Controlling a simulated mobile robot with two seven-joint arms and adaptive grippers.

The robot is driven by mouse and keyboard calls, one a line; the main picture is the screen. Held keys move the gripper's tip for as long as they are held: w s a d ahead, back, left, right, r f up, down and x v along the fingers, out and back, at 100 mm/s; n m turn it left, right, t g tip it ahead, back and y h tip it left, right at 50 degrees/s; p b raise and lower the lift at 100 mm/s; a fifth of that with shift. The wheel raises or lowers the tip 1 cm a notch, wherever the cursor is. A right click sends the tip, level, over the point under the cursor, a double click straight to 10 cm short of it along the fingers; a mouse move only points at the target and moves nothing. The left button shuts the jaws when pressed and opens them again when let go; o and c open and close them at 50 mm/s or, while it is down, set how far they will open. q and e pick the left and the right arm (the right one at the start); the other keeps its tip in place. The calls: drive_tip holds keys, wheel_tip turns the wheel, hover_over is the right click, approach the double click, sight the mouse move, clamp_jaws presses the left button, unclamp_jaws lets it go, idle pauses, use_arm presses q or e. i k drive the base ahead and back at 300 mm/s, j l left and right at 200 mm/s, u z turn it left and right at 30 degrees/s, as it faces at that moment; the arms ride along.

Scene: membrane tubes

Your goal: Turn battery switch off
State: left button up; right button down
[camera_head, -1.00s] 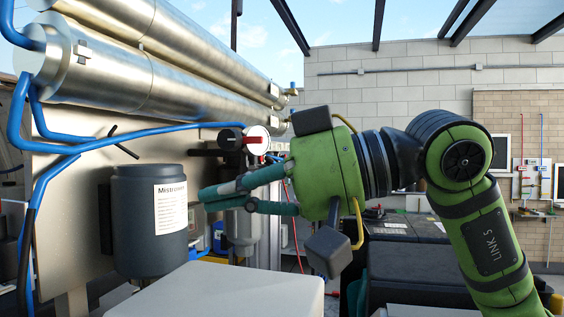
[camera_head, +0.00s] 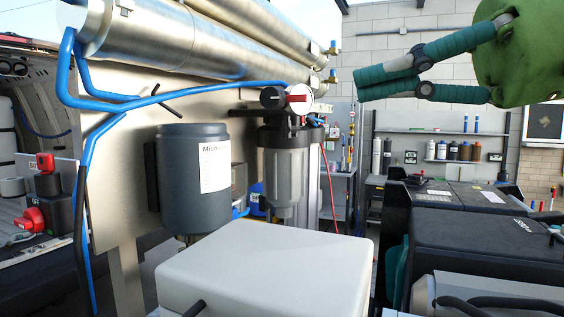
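A red rotary knob (camera_head: 32,220) on a dark switch body is at the far left, beside a partly cut-off label; I take it for the battery switch. Its exact setting is too small to tell. My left gripper is out of view.
A dark grey canister (camera_head: 192,182) and a clear filter housing (camera_head: 286,170) hang on the panel between the knobs and my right gripper. Steel tubes (camera_head: 200,35) and blue hoses (camera_head: 185,95) run above. A white box (camera_head: 265,265) fills the front middle.

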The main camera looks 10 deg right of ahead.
sight(33, 221)
drive_tip(key=k+j, duration=1.25)
